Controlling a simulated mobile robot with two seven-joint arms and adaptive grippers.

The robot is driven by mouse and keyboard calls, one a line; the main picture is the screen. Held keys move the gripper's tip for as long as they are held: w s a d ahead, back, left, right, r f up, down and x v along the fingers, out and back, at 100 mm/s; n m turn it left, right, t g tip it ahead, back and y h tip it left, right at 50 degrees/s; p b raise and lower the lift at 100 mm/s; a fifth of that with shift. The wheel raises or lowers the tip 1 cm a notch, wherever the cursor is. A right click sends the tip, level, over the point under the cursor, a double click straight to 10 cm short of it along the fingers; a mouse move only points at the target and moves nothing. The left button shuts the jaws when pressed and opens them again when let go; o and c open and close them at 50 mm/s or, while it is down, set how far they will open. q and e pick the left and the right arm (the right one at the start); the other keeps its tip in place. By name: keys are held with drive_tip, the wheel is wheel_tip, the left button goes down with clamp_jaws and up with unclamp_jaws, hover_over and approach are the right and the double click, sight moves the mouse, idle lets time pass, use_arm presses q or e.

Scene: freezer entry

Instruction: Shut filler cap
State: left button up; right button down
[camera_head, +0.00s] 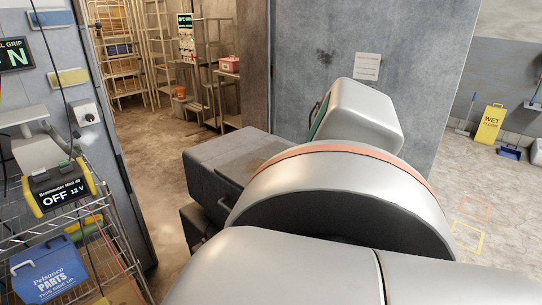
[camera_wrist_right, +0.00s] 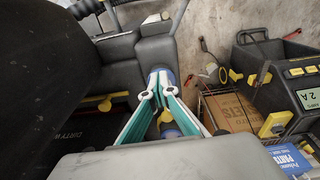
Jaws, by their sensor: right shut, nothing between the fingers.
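My right gripper (camera_wrist_right: 158,86), with its green and white fingers, is shut and empty in the right wrist view. Its fingertips are close to a small blue round part (camera_wrist_right: 171,77) on a dark grey machine body (camera_wrist_right: 152,50); I cannot tell whether they touch. This blue part may be the filler cap; whether it is open or shut is unclear. A yellow part shows between the fingers. In the head view the dark grey machine (camera_head: 222,158) stands behind my large silver arm, which hides the filler area and most of the right gripper. My left gripper is not in view.
A wire rack (camera_head: 104,225) with a blue parts box (camera_head: 45,270) and a yellow-black device (camera_head: 62,188) stands at left. Beyond is a doorway with shelving (camera_head: 120,50). A grey wall panel (camera_head: 420,60) stands behind my arm. A yellow wet-floor sign (camera_head: 489,123) is at right.

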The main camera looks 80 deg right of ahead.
drive_tip(key=shift+s+a+f, duration=0.15)
drive_tip(key=shift+s+a, duration=0.2)
drive_tip(key=shift+s, duration=0.15)
drive_tip(key=shift+w+d+r+p, duration=0.2)
drive_tip(key=shift+w+r+p, duration=0.05)
drive_tip(key=shift+r+p, duration=0.55)
drive_tip(key=shift+d+f, duration=0.1)
drive_tip(key=shift+f, duration=0.05)
